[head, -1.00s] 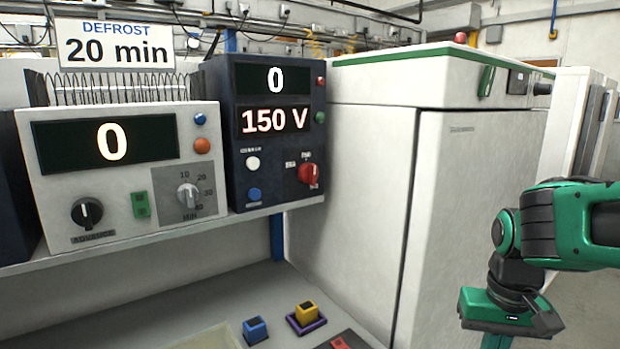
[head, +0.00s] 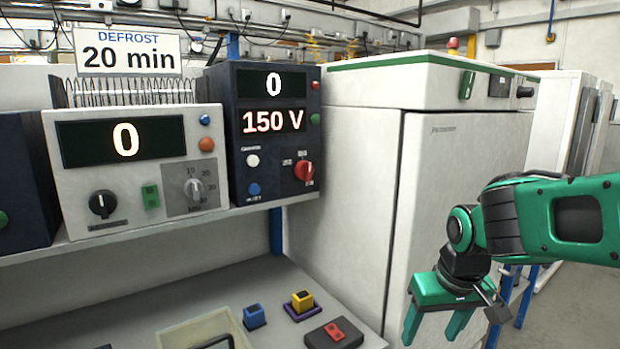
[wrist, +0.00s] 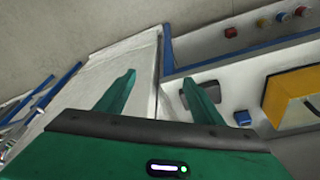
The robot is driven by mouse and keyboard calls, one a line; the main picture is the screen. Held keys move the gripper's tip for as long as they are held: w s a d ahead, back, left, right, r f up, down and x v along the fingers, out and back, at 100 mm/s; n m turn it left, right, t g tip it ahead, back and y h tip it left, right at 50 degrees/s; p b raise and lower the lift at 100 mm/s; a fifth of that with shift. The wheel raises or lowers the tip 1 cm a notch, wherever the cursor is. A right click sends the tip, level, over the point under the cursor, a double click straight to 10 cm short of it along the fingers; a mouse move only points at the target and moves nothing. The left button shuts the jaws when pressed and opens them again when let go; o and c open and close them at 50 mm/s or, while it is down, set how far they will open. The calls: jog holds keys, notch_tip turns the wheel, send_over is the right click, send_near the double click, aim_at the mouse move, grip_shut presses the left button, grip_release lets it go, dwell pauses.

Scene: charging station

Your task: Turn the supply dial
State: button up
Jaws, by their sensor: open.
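A dark blue unit (head: 269,215) stands on the shelf in the head view, its displays reading 0 and 150 V. A red dial (head: 304,170) sits at the lower right of its front, with small markings around it. My gripper (head: 432,332) is at the lower right, in front of the white cabinet, pointing down, well apart from the dial. In the wrist view its two fingers (wrist: 160,82) are spread with nothing between them. Several coloured knobs show at the wrist view's upper right; I cannot tell which is the dial.
A white unit (head: 78,188) under a DEFROST 20 min sign (head: 128,52) has a black knob (head: 102,204) and a grey dial (head: 194,188). The tall white cabinet (head: 455,220) stands right of the shelf. Blue (head: 254,317) and yellow (head: 302,302) blocks lie on the lower bench.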

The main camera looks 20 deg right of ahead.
jog(key=w+a+r+n+t+y, duration=0.2)
jog(key=w+a+r+n+t, duration=0.2)
jog(key=w+a, duration=0.7)
jog(key=n+t+y, duration=0.4)
jog(key=t, duration=0.6)
send_near(310, 173)
jog(key=x, duration=1)
jog(key=shift+a, duration=0.1)
jog(key=c, duration=1)
jog(key=shift+c, duration=0.2)
